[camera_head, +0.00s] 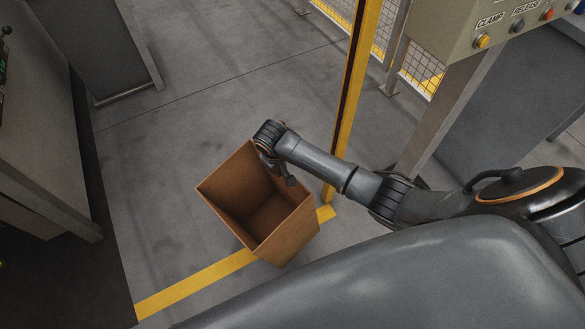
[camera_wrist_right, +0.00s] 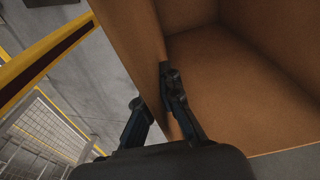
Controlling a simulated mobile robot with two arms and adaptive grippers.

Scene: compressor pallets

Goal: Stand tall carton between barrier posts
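The brown carton (camera_head: 282,236) is open at the top and empty. In the head view it leans, its opening turned up and left, over a yellow floor line. My right gripper (camera_head: 286,178) is at its far right rim in the head view. In the right wrist view its fingers (camera_wrist_right: 154,95) straddle one carton wall (camera_wrist_right: 137,43), one inside and one outside, and appear shut on it. Whether the carton's base touches the floor is hidden. A yellow barrier post (camera_head: 352,92) stands just behind the carton. My left gripper is out of view.
The yellow line (camera_head: 195,287) runs across the floor to the post's foot. A console with buttons (camera_head: 482,41) stands at upper right on a grey leg, near mesh fencing (camera_head: 424,68). Grey cabinets (camera_head: 88,45) stand at left. Floor left of the carton is clear.

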